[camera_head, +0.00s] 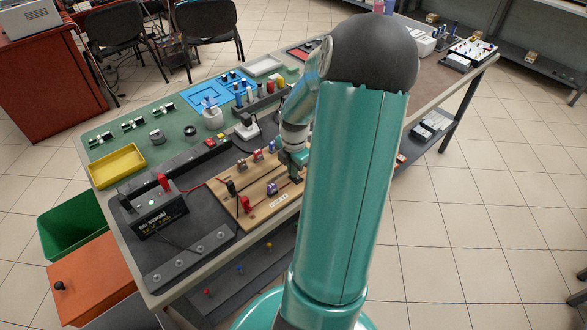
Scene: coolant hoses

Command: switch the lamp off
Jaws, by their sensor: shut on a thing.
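A wooden board (252,178) with several small red, black and blue parts and wires lies on the bench in the middle of the view. My gripper (297,174) reaches down to the right end of this board. It is shut on a small dark part there, too small and too covered to name surely; it may be a switch handle. My own arm hides what lies behind and to the right. No lamp can be made out clearly. A black battery box (160,222) with a small green light stands left of the board, with a red clip (164,182) on top.
A yellow tray (117,164), blue fixtures (205,97) and a white-grey block (247,128) sit behind the board on the bench. A green bin (75,225) and an orange cabinet (95,285) stand left. Tiled floor at right is mostly free.

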